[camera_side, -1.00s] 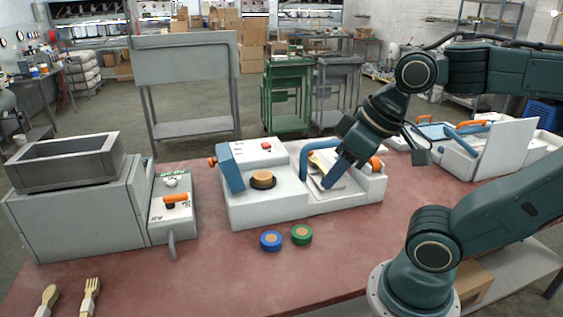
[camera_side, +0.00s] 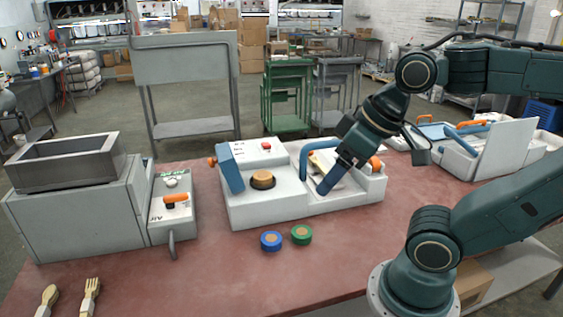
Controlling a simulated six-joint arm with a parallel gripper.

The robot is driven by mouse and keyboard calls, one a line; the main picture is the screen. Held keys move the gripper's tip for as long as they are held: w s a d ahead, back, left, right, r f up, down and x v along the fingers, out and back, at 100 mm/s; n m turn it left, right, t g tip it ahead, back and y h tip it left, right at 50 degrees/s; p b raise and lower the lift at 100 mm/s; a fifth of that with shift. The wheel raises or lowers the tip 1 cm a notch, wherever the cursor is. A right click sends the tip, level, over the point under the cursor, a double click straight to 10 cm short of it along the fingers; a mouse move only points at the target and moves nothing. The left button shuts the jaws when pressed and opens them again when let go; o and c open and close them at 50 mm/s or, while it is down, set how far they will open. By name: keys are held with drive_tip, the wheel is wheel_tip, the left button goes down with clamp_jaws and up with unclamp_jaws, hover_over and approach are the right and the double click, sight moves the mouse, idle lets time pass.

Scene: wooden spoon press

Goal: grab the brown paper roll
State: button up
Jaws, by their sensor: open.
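A brown roll (camera_side: 263,177), which looks like the brown paper roll, sits in a dark round recess on the left part of the white machine (camera_side: 265,211). My gripper (camera_side: 322,184) is open over the right part of the same machine, to the right of the roll and apart from it.
A blue roll (camera_side: 271,241) and a green roll (camera_side: 301,235) lie on the red table (camera_side: 215,275) in front of the machine. A grey press (camera_side: 75,215) stands at left. A wooden spoon (camera_side: 47,299) and fork (camera_side: 91,294) lie front left. A second white machine (camera_side: 448,155) stands at right.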

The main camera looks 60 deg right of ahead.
idle(0.3)
drive_tip(key=w+d+r+m+g+y, duration=0.1)
drive_tip(key=w+d+r+m, duration=0.3)
drive_tip(key=w, duration=0.6)
drive_tip(key=w+d+f+m+g+y, duration=0.15)
drive_tip(key=w+m, duration=0.35)
drive_tip(key=w, duration=0.6)
drive_tip(key=w+d+f+m+g, duration=0.1)
drive_tip(key=w+d+f+m, duration=0.1)
drive_tip(key=d+f, duration=0.3)
drive_tip(key=w+d+f+m+y, duration=0.1)
drive_tip(key=w+d+f+m, duration=0.2)
drive_tip(key=d, duration=0.4)
drive_tip(key=w+d+f+m+g+y, duration=0.1)
drive_tip(key=w+d+f+m, duration=0.2)
drive_tip(key=d+f, duration=0.4)
drive_tip(key=shift+w+d+f+m+g, duration=0.1)
drive_tip(key=shift+m+g, duration=0.1)
drive_tip(key=shift+m, duration=0.15)
drive_tip(key=shift+w+f+m+g, duration=0.1)
drive_tip(key=shift+m+g, duration=0.05)
drive_tip(key=shift+m, duration=0.2)
drive_tip(key=shift+s+d+f, duration=0.1)
drive_tip(key=shift+d+f, duration=0.2)
